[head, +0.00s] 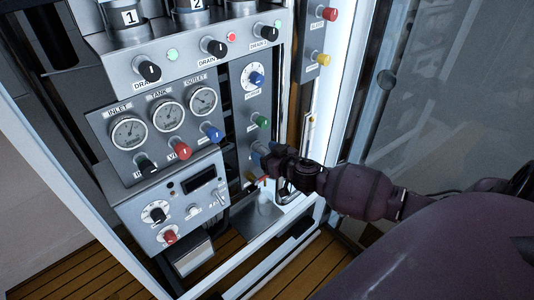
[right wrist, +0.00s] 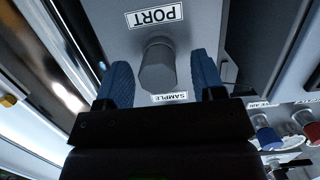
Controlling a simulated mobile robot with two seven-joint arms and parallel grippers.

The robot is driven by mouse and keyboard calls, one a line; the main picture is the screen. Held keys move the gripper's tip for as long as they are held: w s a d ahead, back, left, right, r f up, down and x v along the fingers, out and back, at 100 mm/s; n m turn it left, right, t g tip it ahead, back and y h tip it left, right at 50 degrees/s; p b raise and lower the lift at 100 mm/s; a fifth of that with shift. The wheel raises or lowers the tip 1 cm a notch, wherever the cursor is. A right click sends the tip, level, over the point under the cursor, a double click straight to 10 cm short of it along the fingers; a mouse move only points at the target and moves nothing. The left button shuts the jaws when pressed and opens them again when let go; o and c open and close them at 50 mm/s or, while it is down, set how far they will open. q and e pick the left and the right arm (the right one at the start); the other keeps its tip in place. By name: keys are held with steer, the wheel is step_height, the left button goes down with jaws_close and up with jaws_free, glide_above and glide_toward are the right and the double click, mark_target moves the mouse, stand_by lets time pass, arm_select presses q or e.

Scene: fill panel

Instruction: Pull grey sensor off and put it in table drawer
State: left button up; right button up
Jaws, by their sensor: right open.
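In the right wrist view a grey stubby cylinder with flat sides (right wrist: 157,66), likely the grey sensor, stands out from the grey panel between upside-down PORT and SAMPLE labels. My right gripper (right wrist: 163,82) is open, with one blue-padded finger on each side of it. Gaps show between both pads and the cylinder. In the head view my right gripper (head: 259,157) is at the lower part of the narrow right-hand panel, below the green knob, and hides the cylinder. My left gripper is not in view. No table drawer is in view.
A gauge panel (head: 160,125) with several knobs and a control box (head: 175,205) stand left of my right gripper. A green knob (head: 261,120) sits just above it. The white cabinet frame (head: 341,80) and a glass pane (head: 450,100) are to the right.

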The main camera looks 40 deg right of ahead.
steer(key=c, duration=1)
steer(key=shift+s, duration=0.15)
steer(key=v, duration=0.3)
steer(key=p+v, duration=0.1)
steer(key=shift+s+f, duration=0.3)
steer(key=shift+s, duration=0.05)
stand_by(0.4)
stand_by(0.4)
